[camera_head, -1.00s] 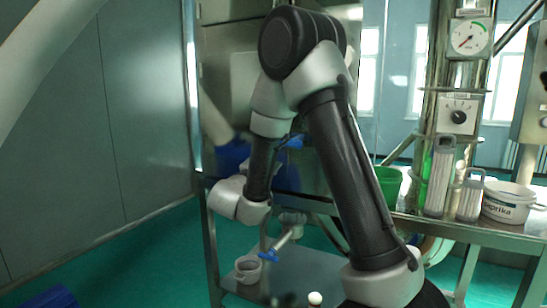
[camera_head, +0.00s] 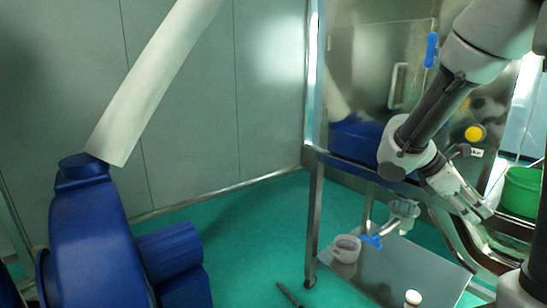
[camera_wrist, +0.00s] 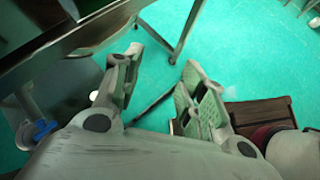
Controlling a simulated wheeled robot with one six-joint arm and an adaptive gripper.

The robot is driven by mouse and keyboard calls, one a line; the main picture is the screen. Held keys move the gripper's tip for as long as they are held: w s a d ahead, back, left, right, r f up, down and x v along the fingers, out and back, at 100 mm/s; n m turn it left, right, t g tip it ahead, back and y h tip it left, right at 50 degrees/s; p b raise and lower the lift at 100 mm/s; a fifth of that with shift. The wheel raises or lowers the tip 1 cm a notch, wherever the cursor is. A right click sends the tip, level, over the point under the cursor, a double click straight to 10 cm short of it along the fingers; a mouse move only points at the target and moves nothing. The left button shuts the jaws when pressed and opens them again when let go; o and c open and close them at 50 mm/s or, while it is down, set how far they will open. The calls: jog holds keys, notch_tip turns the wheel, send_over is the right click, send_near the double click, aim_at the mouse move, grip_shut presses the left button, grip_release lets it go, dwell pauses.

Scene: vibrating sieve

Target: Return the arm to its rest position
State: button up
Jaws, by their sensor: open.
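My gripper (camera_head: 474,207) is at the right of the head view, at the end of my bent arm, beside the metal frame and above the lower shelf. It points down and to the right.
A lower metal shelf (camera_head: 358,283) carries a white cup (camera_head: 346,249) and a small white-topped item (camera_head: 412,298), near a blue-handled valve (camera_head: 372,241). A green bucket (camera_head: 521,190) stands at right. A blue machine (camera_head: 95,240) fills the left.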

jog(key=s+a+r+m+t+y, duration=0.6)
jog(key=s+a+m+y, duration=0.3)
jog(key=s+m, duration=0.3)
jog(key=shift+a+r+m+t+y, duration=0.2)
jog(key=shift+a+m+t+y, duration=0.25)
jog(key=shift+m, duration=0.55)
jog(key=shift+s+d+f+g, duration=0.1)
jog(key=shift+g, duration=0.15)
